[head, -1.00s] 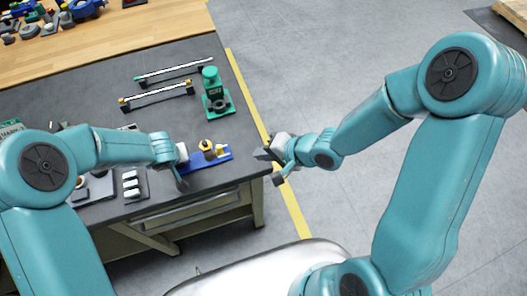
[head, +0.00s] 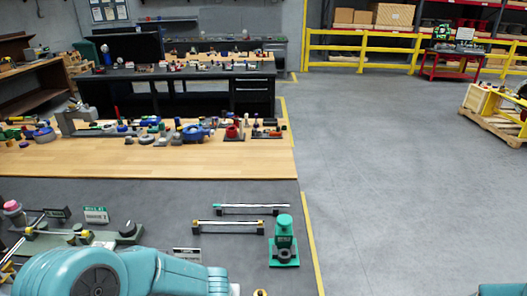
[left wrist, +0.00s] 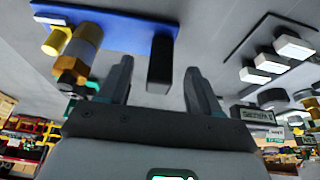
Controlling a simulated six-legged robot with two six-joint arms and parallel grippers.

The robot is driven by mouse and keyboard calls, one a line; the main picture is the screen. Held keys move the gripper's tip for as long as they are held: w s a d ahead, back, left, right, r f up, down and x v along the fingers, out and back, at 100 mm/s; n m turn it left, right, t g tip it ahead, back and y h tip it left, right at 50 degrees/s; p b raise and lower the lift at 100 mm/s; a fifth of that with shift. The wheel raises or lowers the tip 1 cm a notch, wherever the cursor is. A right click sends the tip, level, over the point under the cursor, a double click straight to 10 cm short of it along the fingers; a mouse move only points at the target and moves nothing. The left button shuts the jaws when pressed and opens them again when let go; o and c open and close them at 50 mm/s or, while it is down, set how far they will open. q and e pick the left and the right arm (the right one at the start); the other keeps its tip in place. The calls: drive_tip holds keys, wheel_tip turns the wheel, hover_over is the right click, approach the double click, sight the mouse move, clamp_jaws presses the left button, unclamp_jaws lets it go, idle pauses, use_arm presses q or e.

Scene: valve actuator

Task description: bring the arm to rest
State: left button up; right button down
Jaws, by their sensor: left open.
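My left arm (head: 120,272) crosses the bottom left of the head view, and its gripper is below that frame. In the left wrist view my left gripper (left wrist: 158,68) has its two fingers apart. A dark upright block (left wrist: 160,64) on a blue plate (left wrist: 125,22) shows in the gap between the fingers; I cannot tell how far it is from them. A brass fitting (left wrist: 78,55) stands on the same plate, left of the fingers. Only a small teal piece of my right arm (head: 501,289) shows at the bottom right corner, and its gripper is out of view.
On the grey bench (head: 165,200) are a green press-like fixture (head: 284,243) and two rods on stands (head: 228,226). White blocks on a dark plate (left wrist: 275,58) lie right of my left gripper. A wooden bench with many parts (head: 170,160) is behind.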

use_arm(q)
drive_tip(key=v, duration=0.8)
drive_tip(key=s+a+f+n+g+h+b, duration=0.1)
drive_tip(key=s+f+g+h+b, duration=0.1)
drive_tip(key=s+f, duration=0.8)
drive_tip(key=s+a+f+n+g+h+b, duration=0.1)
drive_tip(key=s+f+b, duration=0.3)
drive_tip(key=s+f, duration=0.6)
wheel_tip(320, 180, down, 6)
drive_tip(key=shift+f+g+h+b, duration=0.2)
drive_tip(key=shift+g+h+b, duration=0.1)
drive_tip(key=shift+g+h, duration=0.2)
use_arm(e)
drive_tip(key=s+f+n+g+h, duration=0.1)
drive_tip(key=s+f+n+g, duration=0.1)
drive_tip(key=s+f, duration=0.2)
drive_tip(key=s+a+f+n+g, duration=0.1)
drive_tip(key=s+f, duration=0.4)
drive_tip(key=f, duration=0.6)
drive_tip(key=s+f+n+g+h, duration=0.1)
drive_tip(key=s+f+n+g, duration=0.2)
drive_tip(key=f, duration=0.5)
drive_tip(key=shift+s+a+f+n+h, duration=0.25)
drive_tip(key=shift+s+n, duration=0.25)
drive_tip(key=shift+s, duration=0.45)
